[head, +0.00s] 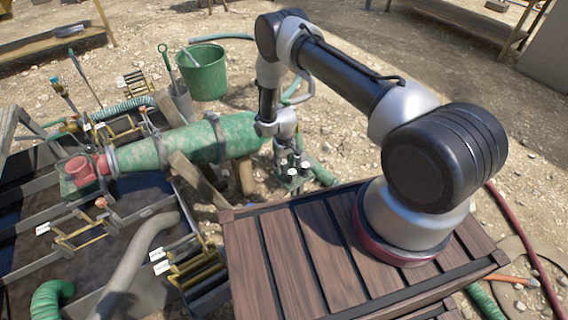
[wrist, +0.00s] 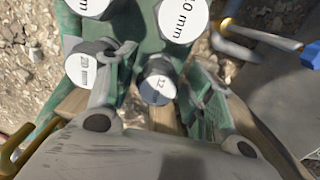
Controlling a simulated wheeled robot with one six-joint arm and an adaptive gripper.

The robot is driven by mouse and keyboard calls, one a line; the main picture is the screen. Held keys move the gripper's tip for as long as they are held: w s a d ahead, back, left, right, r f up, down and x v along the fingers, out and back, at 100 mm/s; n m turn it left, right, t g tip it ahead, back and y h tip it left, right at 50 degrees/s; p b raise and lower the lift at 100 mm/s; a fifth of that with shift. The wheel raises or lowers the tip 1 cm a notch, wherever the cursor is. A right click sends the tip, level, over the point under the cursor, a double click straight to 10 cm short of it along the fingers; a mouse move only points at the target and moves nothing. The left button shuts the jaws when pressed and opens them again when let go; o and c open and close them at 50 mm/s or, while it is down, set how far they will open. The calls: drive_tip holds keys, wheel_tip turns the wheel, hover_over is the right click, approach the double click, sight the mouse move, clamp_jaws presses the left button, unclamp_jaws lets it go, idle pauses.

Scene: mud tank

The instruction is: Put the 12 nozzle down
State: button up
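The 12 nozzle (wrist: 158,82) shows its round white end, marked 12, in the middle of the wrist view. It sits among the other nozzles at a green rack (head: 290,182). My gripper (wrist: 158,66) is open, with one finger to the left of the 12 nozzle and one to the right. Gaps seem to show between the fingers and the nozzle. In the head view my gripper (head: 287,150) points down just over the rack. The lower part of the 12 nozzle is hidden.
Other white-ended nozzles stand close by: one (wrist: 182,18) above right, one marked 20 mm (wrist: 82,70) beside the left finger. A large green mottled pipe (head: 180,145) lies left of my gripper. A slatted wooden deck (head: 290,250) is in front.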

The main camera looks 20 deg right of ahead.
wheel_tip(320, 180, up, 12)
wheel_tip(320, 180, up, 21)
drive_tip(key=t, duration=0.1)
hover_over(284, 162)
drive_tip(key=w+d, duration=0.2)
drive_tip(key=d, duration=0.1)
drive_tip(key=s+d+r+m+t, duration=0.1)
drive_tip(key=s+d+r, duration=0.15)
drive_tip(key=r, duration=0.55)
drive_tip(key=s+d+r+m, duration=0.15)
drive_tip(key=s+r, duration=0.25)
drive_tip(key=r, duration=0.5)
drive_tip(key=s+d+r+t, duration=0.1)
drive_tip(key=s+d+r, duration=0.2)
drive_tip(key=s+r, duration=0.4)
drive_tip(key=s+d+r, duration=0.2)
drive_tip(key=s+r, duration=0.4)
drive_tip(key=s, duration=0.1)
drive_tip(key=s+d+r, duration=0.1)
drive_tip(key=s, duration=0.6)
drive_tip(key=s+d+r+m+t, duration=0.1)
drive_tip(key=s+r, duration=0.1)
drive_tip(key=s, duration=0.6)
drive_tip(key=shift+d, duration=0.3)
